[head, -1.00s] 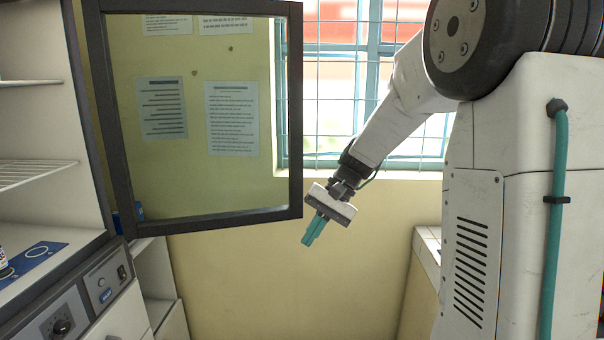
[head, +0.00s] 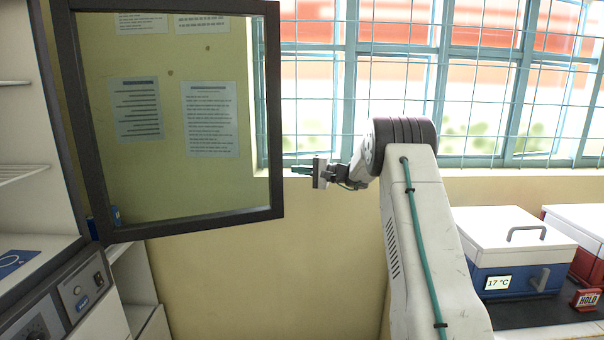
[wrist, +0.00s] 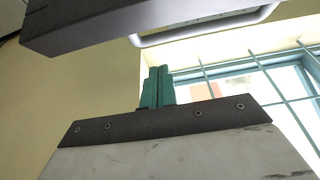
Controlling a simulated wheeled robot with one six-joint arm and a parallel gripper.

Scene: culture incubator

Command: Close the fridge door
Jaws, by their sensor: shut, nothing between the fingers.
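The fridge door (head: 274,110) is a dark-framed glass door, swung open on the left in the head view. Papers on the wall show through its glass. The open fridge (head: 35,150) with its shelves is at the far left. My gripper (head: 294,169) is to the right of the door's free edge, pointing left towards it, with a small apparent gap. In the wrist view its teal fingers (wrist: 158,86) are together and empty. A dark frame bar (wrist: 120,25) with a pale metal handle (wrist: 210,28) crosses the top of the wrist view, apart from the fingers.
A control panel (head: 85,290) sits below the fridge opening. A barred window (head: 430,80) is behind my arm. A white and blue box reading 17 °C (head: 510,250) and a red HOLD sign (head: 586,299) stand on the right counter. The wall below the door is clear.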

